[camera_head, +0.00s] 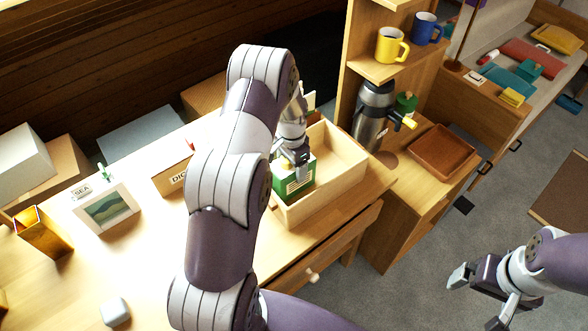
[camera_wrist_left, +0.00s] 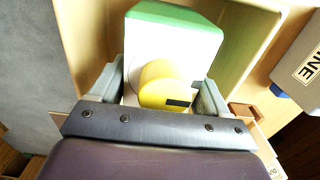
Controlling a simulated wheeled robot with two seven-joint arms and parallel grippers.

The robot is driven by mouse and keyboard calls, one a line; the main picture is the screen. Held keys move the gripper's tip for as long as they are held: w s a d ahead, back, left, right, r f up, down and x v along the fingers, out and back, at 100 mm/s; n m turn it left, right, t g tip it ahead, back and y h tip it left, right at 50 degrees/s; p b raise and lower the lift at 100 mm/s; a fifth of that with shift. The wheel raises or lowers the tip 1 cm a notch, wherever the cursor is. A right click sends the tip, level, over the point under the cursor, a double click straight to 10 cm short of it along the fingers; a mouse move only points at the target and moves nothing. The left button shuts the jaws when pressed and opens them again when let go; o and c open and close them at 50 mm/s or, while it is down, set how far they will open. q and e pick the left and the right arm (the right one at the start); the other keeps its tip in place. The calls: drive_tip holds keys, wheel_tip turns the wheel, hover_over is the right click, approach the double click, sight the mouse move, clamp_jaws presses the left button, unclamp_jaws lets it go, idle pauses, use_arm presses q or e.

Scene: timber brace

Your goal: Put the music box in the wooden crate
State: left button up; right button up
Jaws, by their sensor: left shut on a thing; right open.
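The music box (camera_head: 293,184) is a green box with a pale striped front. In the left wrist view the music box (camera_wrist_left: 175,40) shows a white face, a green edge and a round yellow part. My left gripper (camera_head: 299,158) is shut on it from above. The box is within the left part of the pale wooden crate (camera_head: 343,184), inside its walls as far as I can see. I cannot tell whether it touches the crate floor. My left arm hides part of the crate's left side. My right gripper (camera_head: 477,299) is open and empty, over the floor at lower right.
The crate stands near the desk's right edge, above a drawer. A picture frame (camera_head: 107,212), a gold pen cup (camera_head: 42,231) and a white object (camera_head: 115,311) are on the desk. A steel flask (camera_head: 372,115) and a brown tray (camera_head: 444,152) stand right of the crate.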

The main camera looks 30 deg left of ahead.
use_arm(q)
drive_tip(key=shift+s+f, duration=0.1)
drive_tip(key=shift+f, duration=0.95)
drive_tip(key=shift+f, duration=0.1)
drive_tip(key=o, duration=1.1)
drive_tip(key=shift+o, duration=0.2)
drive_tip(key=shift+r, duration=0.3)
drive_tip(key=r, duration=0.4)
drive_tip(key=r+b, duration=0.1)
drive_tip(key=r, duration=0.3)
drive_tip(key=r+b, duration=0.1)
drive_tip(key=r, duration=0.2)
drive_tip(key=shift+s+d+r, duration=0.15)
drive_tip(key=shift+d+r, duration=0.15)
drive_tip(key=shift+r, duration=0.1)
drive_tip(key=s+d+r+n, duration=0.2)
drive_tip(key=s+d, duration=0.4)
drive_tip(key=s, duration=0.3)
drive_tip(key=s+d+r+n+t, duration=0.1)
drive_tip(key=s+d+r+n, duration=0.1)
drive_tip(key=s+d, duration=0.4)
drive_tip(key=s, duration=0.3)
drive_tip(key=shift+s+n, duration=0.25)
drive_tip(key=shift+n, duration=0.05)
